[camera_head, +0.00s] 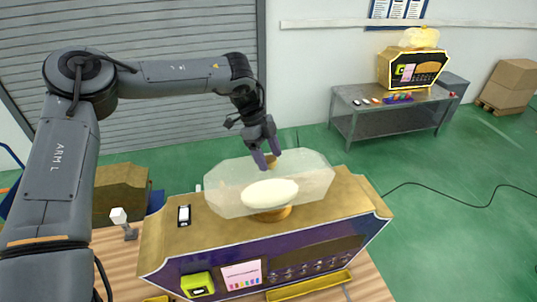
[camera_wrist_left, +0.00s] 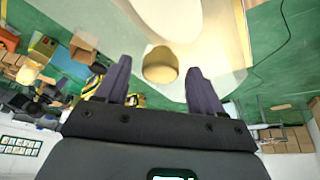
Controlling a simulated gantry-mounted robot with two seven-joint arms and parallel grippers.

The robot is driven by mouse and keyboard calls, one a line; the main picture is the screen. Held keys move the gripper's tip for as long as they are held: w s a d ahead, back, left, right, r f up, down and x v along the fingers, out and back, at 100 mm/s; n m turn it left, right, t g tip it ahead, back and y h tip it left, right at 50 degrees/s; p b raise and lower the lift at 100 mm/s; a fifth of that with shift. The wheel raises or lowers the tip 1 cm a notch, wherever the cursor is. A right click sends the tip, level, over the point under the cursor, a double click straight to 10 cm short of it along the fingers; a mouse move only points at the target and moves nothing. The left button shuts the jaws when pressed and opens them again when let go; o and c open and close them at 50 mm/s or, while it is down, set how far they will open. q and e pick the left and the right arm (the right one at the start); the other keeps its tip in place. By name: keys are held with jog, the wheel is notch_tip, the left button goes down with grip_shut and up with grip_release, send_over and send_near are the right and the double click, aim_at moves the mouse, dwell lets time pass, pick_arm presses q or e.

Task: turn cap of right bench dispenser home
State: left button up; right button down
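The near dispenser (camera_head: 270,252) is a purple and gold cabinet with a large translucent bottle (camera_head: 225,180) lying on top. A gold cap (camera_wrist_left: 160,66) is at the bottle's far end; in the head view the cap (camera_head: 271,161) is partly hidden behind my left gripper. My left gripper (camera_head: 267,159) points down at the cap from the far side. In the left wrist view its two fingers are spread, with the cap between and slightly ahead of them and a visible gap on each side. I cannot tell the cap's turn angle. My right gripper is not in view.
A small white-topped stand (camera_head: 122,222) is on the wooden bench to the left. A second gold and black dispenser (camera_head: 412,68) stands on a metal table (camera_head: 397,120) at the back right.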

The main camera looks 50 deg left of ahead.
pick_arm(q)
jog(key=shift+a+r, duration=0.25)
jog(key=shift+r, duration=0.35)
jog(key=b+v, duration=0.1)
jog(key=v, duration=0.8)
jog(key=shift+r+b, duration=0.25)
jog(key=shift+b, duration=0.1)
jog(key=shift+s+a, duration=0.1)
